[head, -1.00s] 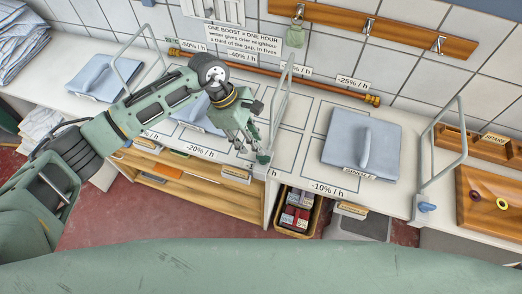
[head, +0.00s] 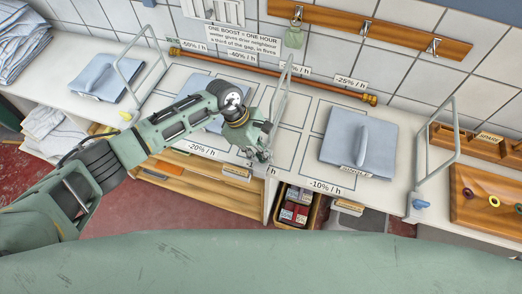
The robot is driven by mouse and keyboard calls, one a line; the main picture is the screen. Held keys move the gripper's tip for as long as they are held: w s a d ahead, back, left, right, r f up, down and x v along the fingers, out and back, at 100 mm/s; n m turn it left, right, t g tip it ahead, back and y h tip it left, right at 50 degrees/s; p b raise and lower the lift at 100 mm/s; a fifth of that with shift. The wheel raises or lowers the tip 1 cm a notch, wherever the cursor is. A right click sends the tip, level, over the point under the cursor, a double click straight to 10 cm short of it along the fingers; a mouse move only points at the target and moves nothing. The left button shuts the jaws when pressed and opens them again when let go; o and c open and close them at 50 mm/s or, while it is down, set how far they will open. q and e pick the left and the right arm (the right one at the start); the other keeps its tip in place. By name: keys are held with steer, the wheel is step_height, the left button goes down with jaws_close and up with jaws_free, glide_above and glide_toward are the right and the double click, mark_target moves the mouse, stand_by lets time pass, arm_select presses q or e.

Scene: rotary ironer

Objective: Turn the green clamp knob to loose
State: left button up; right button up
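The green clamp knob (head: 263,156) is a small green part at the front foot of the middle wire frame (head: 279,105), at the counter's front edge. It is partly covered by my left gripper (head: 257,154), which comes in from the left and points down at it. The fingertips are at or very close to the knob. The fingers are small and overlap the knob, so I cannot tell whether they are open, shut or touching it. I cannot make out the knob's turn position. My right gripper is not in view.
Similar frames stand left, with a yellow knob (head: 126,115), and right, with a blue knob (head: 420,204). A blue-grey pad (head: 345,135) lies right of the gripper. A copper-coloured rod (head: 320,86) runs along the wall. A bin (head: 297,209) stands below the counter.

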arm_select(q)
jaws_close()
steer(key=n+t+b, duration=0.1)
steer(key=n+t, duration=0.1)
steer(key=n, duration=0.3)
steer(key=shift+s+n, duration=0.15)
steer(key=shift+n, duration=0.15)
steer(key=n, duration=0.2)
steer(key=n+t+b, duration=0.1)
steer(key=shift+s+d+n+t, duration=0.1)
steer(key=shift+s+n+t, duration=0.05)
steer(key=shift+n+t, duration=0.2)
steer(key=n+y+b, duration=0.1)
steer(key=n, duration=0.1)
steer(key=n+t+b, duration=0.1)
steer(key=n+b, duration=0.1)
steer(key=n, duration=0.1)
steer(key=shift+d+f+t+y, duration=0.1)
steer(key=shift+t+y, duration=0.15)
steer(key=shift+y, duration=0.15)
steer(key=shift+n+t+y+b, duration=0.3)
steer(key=shift+n+y+b, duration=0.3)
steer(key=shift+n+b, duration=0.85)
steer(key=shift+s+n, duration=0.1)
steer(key=shift+n, duration=0.4)
steer(key=o, duration=0.6)
jaws_free()
steer(key=shift+c, duration=0.2)
